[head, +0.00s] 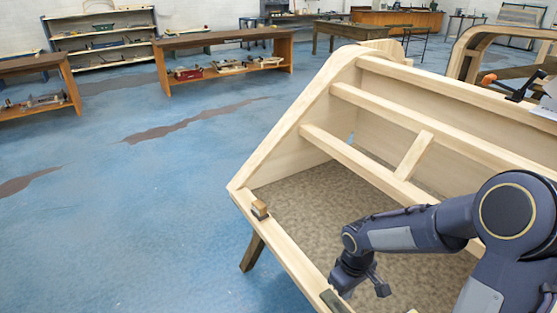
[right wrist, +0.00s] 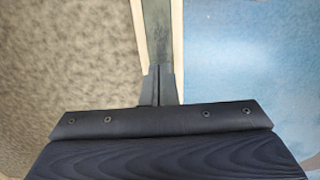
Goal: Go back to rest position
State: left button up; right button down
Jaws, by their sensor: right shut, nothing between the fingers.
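My right gripper (head: 347,290) is low over the near edge of the wooden bodyframe (head: 290,247), at the lower middle of the head view. In the right wrist view its two fingers (right wrist: 158,72) are together with nothing between them. Beyond the fingertips a dark grey-green strip (right wrist: 156,28) runs along the pale wooden rail (right wrist: 177,35). I cannot tell whether the fingers touch it. My left gripper is not in view.
A small wooden block (head: 260,210) sits on the bodyframe's left rail. A second bodyframe (head: 480,45) stands at the upper right. Workbenches (head: 225,37) and a shelf (head: 100,42) stand at the back left. Blue floor (head: 110,210) on the left is clear.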

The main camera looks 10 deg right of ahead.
jog(key=s+a+r+m+t+y, duration=0.2)
jog(key=s+r+m, duration=0.1)
jog(key=s+r, duration=0.5)
jog(key=s+a+r+m+t+y+p, duration=0.1)
jog(key=s+a+r+m+t, duration=0.1)
jog(key=s+r, duration=0.7)
jog(key=shift+r+m+t+y, duration=0.25)
jog(key=shift+m+t+y, duration=0.15)
jog(key=shift+m+t, duration=0.3)
